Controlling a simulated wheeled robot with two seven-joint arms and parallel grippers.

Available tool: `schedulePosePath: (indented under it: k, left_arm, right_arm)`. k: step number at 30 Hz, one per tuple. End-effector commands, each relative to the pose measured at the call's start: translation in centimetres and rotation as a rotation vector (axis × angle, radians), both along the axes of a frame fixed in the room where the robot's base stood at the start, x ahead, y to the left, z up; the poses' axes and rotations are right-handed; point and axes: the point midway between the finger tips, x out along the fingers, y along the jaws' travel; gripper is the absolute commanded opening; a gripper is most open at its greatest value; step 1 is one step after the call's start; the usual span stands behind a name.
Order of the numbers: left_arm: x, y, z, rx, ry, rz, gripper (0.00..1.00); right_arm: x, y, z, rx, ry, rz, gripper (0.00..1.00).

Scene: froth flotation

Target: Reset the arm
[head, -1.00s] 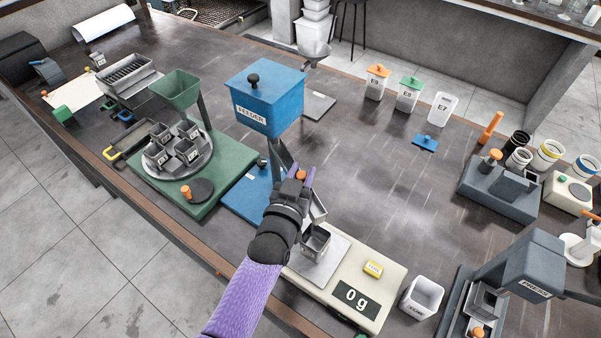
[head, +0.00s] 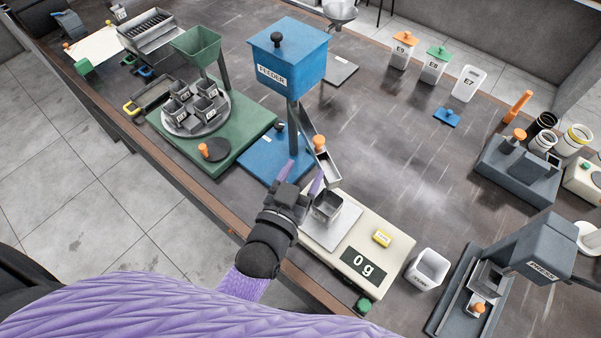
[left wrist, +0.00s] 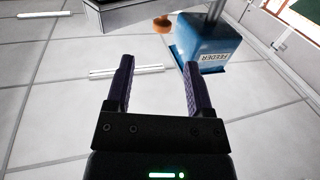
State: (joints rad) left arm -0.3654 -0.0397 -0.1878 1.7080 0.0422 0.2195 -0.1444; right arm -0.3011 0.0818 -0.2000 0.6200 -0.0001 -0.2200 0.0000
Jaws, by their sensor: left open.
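My left gripper (head: 303,177) is open, with purple fingers, beside the front of the blue feeder (head: 287,66) and the left edge of the cream scale (head: 345,262). In the left wrist view its two fingers (left wrist: 158,88) stand apart with nothing between them. That view also shows the blue feeder (left wrist: 205,45) at the upper right. A small grey metal cup (head: 327,207) stands on the scale's plate, close to the gripper. The scale display (head: 363,268) reads 0 g. My purple left arm crosses the bottom of the head view. My right gripper is not in view.
A green base (head: 225,150) with a round carousel of cups stands left of the feeder. The grey press (head: 545,255) and a white bin (head: 428,268) are at the right. The table's middle is clear.

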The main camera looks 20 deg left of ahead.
Motion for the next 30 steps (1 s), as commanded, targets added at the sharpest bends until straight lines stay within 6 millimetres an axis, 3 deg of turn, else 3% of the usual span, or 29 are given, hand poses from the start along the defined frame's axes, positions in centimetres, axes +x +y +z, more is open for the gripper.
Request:
schedulePosePath:
  k: [4,18,23,30]
  left_arm:
    - [-0.9,0.1,0.0,0.000,-0.001,-0.001,0.68]
    - [-0.9,0.2,-0.1,0.007,0.032,-0.006,0.68]
    - [-2.2,1.3,-1.9,0.065,0.341,-0.038,0.68]
    - [-8.0,4.0,-3.3,0.157,0.841,-0.038,0.68]
  right_arm:
    - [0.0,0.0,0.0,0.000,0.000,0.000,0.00]
    - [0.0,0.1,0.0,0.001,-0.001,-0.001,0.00]
    - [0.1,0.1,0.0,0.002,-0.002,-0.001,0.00]
    - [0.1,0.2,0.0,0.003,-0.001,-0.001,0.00]
